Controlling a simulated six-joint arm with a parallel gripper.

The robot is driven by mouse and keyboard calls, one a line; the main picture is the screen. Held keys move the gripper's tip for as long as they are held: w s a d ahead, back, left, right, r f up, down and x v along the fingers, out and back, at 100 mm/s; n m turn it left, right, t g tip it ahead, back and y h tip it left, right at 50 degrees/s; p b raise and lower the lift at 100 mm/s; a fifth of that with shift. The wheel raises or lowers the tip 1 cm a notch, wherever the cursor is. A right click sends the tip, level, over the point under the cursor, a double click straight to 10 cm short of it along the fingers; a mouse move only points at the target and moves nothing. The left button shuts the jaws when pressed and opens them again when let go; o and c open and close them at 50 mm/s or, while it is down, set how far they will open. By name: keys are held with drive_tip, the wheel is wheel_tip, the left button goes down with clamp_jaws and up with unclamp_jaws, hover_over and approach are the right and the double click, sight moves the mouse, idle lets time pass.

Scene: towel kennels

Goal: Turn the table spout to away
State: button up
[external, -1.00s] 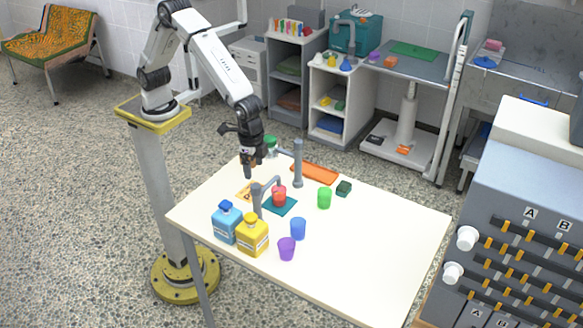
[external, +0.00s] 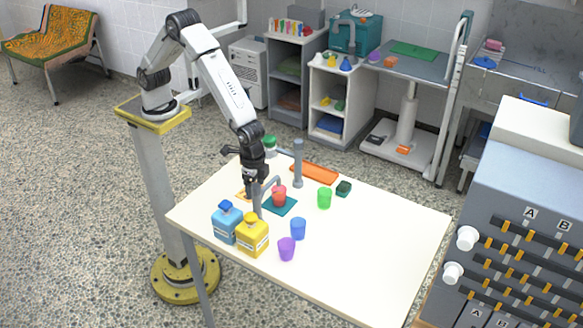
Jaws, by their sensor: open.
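The table spout (external: 269,186) is a grey bent tube on the white table (external: 350,260). It reaches from a short grey post behind the yellow bottle toward the red cup (external: 279,197), which stands on a teal mat (external: 289,209). My gripper (external: 257,189) points down at the spout's post end, its fingers at about the height of the tube. It is open. The fingers partly cover the post, and I cannot tell whether they touch it.
A blue bottle (external: 226,223) and a yellow bottle (external: 252,236) stand close in front of the spout. A tall grey post (external: 298,163) rises behind it. Blue (external: 298,229), purple (external: 286,249) and green (external: 324,198) cups stand around. The table's right side is clear.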

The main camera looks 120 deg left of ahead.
drive_tip(key=shift+f, duration=0.3)
clamp_jaws()
idle(1.3)
